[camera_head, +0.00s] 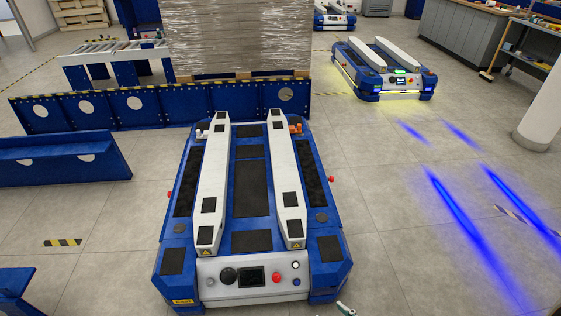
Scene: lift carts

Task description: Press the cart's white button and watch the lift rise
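The near cart (252,241) is blue with black pads and stands in the middle of the floor, its control panel facing me. The white button (296,265) is at the panel's upper right, above a blue button (296,282) and right of a red button (277,278). Two long white lift beams (209,190) and (286,180) lie lengthwise along the cart's top, apparently low on the deck. A small grey-green tip (345,308) at the bottom edge, right of the panel, looks like part of my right gripper, apart from the button. My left gripper is out of view.
A blue barrier (160,110) and wrapped boxes (235,35) stand behind the cart. A second cart (382,68) is farther back right. A blue rail (65,160) is at left, a white column (543,110) at right. Floor right of the near cart is clear, with blue light streaks.

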